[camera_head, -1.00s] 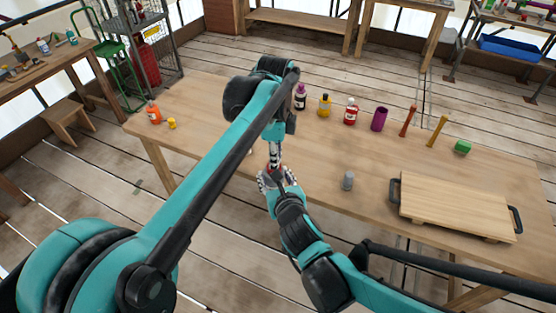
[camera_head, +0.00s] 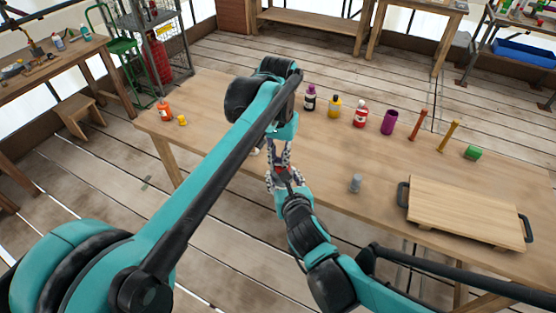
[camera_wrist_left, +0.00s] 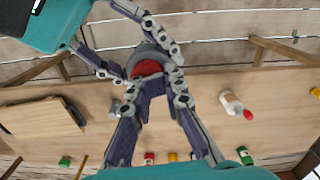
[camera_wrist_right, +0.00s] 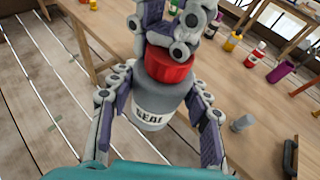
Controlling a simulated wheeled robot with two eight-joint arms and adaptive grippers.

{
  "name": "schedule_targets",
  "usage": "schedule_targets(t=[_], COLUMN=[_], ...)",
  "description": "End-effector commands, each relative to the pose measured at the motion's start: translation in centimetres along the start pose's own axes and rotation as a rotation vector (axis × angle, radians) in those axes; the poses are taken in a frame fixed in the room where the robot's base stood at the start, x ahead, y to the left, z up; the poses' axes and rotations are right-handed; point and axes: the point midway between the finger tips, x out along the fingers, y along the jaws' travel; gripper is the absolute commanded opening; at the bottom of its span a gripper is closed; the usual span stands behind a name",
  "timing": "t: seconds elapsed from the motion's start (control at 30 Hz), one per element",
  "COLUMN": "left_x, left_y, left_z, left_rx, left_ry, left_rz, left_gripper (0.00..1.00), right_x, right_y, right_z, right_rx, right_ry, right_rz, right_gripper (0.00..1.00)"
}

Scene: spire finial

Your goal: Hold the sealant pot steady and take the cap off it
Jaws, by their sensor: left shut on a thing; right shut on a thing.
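The sealant pot (camera_wrist_right: 158,95) is grey with a white label reading "SEAL" and a red cap (camera_wrist_right: 168,66) on its top. My right gripper (camera_wrist_right: 157,112) is shut around the pot's body, one finger on each side, holding it over the table's near edge. My left gripper (camera_head: 281,164) comes from above and is shut on the red cap. Its fingers also show at the top of the right wrist view (camera_wrist_right: 168,40). In the left wrist view the red cap (camera_wrist_left: 147,68) shows between the fingers. In the head view the pot is mostly hidden by the grippers.
The wooden table (camera_head: 320,185) has a small grey object (camera_head: 355,183) and a handled board (camera_head: 465,210) to the right. Several bottles, a purple cup (camera_head: 389,122) and a green block (camera_head: 472,153) line the back.

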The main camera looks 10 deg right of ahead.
Motion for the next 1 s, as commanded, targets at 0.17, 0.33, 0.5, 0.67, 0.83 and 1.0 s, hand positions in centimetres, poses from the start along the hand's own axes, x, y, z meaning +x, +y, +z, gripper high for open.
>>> schedule_targets(t=[0.17, 0.33, 0.5, 0.67, 0.83, 1.0], left_x=[0.0, 0.0, 0.0, 0.0, 0.0, 0.0], left_y=[0.08, 0.08, 0.08, 0.08, 0.08, 0.07], left_z=[-0.04, -0.04, -0.04, -0.04, -0.04, -0.03], left_rx=[0.001, 0.002, 0.002, 0.002, 0.002, 0.002], left_ry=[0.001, 0.001, 0.001, 0.001, 0.001, 0.001], left_rz=[0.001, 0.001, 0.001, 0.001, 0.001, 0.001], left_gripper=[0.0, 0.0, 0.0, 0.0, 0.18, 0.35], right_x=[0.0, 0.0, 0.0, 0.0, 0.0, 0.0], right_y=[0.07, 0.07, 0.07, 0.07, 0.07, 0.06], right_z=[0.03, 0.03, 0.03, 0.03, 0.04, 0.04], right_rx=[0.0, 0.0, 0.0, 0.0, 0.0, 0.0], right_ry=[-0.001, -0.001, -0.001, -0.001, -0.001, -0.001], right_rz=[0.002, 0.002, 0.002, 0.002, 0.002, 0.002], right_gripper=[0.0, 0.0, 0.0, 0.0, 0.0, 0.0])
